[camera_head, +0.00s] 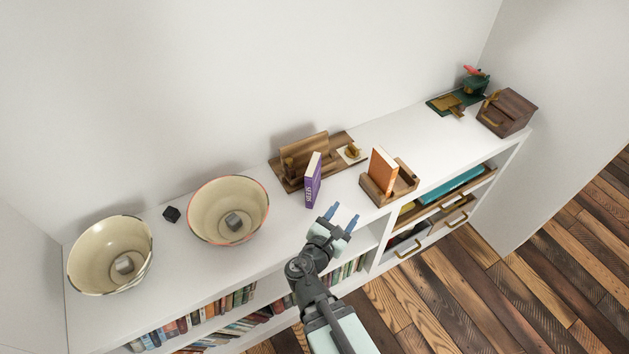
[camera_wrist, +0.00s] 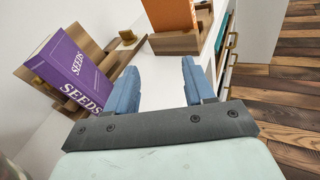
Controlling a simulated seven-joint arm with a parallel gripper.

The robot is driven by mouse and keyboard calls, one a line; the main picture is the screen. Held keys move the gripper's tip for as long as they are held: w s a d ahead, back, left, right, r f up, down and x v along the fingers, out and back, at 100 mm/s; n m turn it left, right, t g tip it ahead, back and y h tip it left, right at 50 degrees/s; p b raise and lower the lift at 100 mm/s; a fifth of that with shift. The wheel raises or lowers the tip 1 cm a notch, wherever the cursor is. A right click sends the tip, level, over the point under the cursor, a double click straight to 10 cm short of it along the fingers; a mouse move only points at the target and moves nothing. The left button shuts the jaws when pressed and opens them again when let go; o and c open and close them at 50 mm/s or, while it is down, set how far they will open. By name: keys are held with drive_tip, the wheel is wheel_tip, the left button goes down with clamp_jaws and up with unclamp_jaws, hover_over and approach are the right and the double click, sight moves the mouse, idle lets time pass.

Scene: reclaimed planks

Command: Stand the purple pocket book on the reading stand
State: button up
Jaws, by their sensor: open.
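The purple pocket book (camera_head: 313,181), lettered "SEEDS", stands upright on the white shelf top. It sits just in front of a wooden stand (camera_head: 304,151) with a raised back board; whether they touch is unclear. The book also shows at the left of the wrist view (camera_wrist: 68,72). A second wooden holder (camera_head: 374,191) to the right carries an orange book (camera_head: 384,171). I cannot tell for sure which of the two is the reading stand. My gripper (camera_head: 342,214) is open and empty near the shelf's front edge, to the right of and nearer than the purple book.
Two cream bowls (camera_head: 84,265) (camera_head: 203,221), each with a grey block inside, stand at the left, with a small black cube (camera_head: 171,214) between them. A wooden box (camera_head: 507,112) and a green-based item (camera_head: 446,104) are far right. The shelf between is clear.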

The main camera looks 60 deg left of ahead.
drive_tip(key=s+a+r+n+g+y, duration=0.1)
drive_tip(key=s+a+r+n+y, duration=0.15)
drive_tip(key=s, duration=0.25)
drive_tip(key=s+a+r+n+y, duration=0.2)
drive_tip(key=s+a+r, duration=0.15)
drive_tip(key=s, duration=0.25)
approach(318, 154)
drive_tip(key=shift+n, duration=0.25)
drive_tip(key=shift+f+x, duration=0.2)
drive_tip(key=shift+x, duration=1.35)
drive_tip(key=shift+f+x, duration=0.25)
drive_tip(key=shift+x, duration=1.3)
drive_tip(key=shift+s, duration=0.15)
drive_tip(key=shift+c, duration=0.2)
clamp_jaws()
